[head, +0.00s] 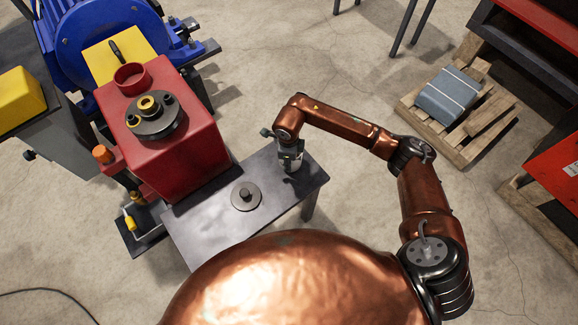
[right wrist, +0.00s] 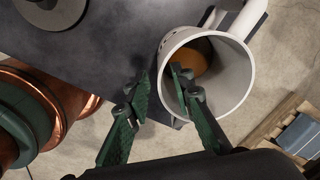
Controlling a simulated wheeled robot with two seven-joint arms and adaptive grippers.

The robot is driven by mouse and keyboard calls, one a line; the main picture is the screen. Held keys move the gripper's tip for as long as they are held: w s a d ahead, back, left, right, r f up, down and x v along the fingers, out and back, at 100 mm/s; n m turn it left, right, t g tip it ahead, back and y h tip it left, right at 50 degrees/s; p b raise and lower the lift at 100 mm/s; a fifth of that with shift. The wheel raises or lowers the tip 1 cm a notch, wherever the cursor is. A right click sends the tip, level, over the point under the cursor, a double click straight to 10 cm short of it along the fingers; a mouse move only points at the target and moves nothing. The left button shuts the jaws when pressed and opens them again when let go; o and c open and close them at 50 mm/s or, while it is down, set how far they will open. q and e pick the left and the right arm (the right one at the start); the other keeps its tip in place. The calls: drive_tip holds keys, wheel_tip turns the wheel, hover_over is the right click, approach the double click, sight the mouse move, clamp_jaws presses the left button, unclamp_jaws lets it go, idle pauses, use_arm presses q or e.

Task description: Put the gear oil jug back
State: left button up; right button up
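The gear oil jug is a pale grey, open-topped vessel with a side handle and brown oil low inside. In the right wrist view the jug (right wrist: 232,88) stands at the table's edge. In the head view the jug (head: 291,164) is small and partly hidden under my right gripper (head: 288,150). In the right wrist view the green fingers of my right gripper (right wrist: 160,84) are apart at the jug's near-left rim. One finger overlaps the jug's mouth and the other is outside it. I cannot tell whether they touch the wall. My left gripper is not in view.
The dark table (head: 205,232) carries a round grey disc with a knob (head: 245,196). A red gearbox (head: 170,155) with a black flange on top stands left of it, by a blue motor (head: 95,40). A pallet (head: 487,115) with a grey-blue block is at the right.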

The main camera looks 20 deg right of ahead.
wheel_tip(320, 180, up, 7)
drive_tip(key=shift+s+p, duration=0.15)
drive_tip(key=shift+p, duration=0.3)
drive_tip(key=shift+f, duration=0.1)
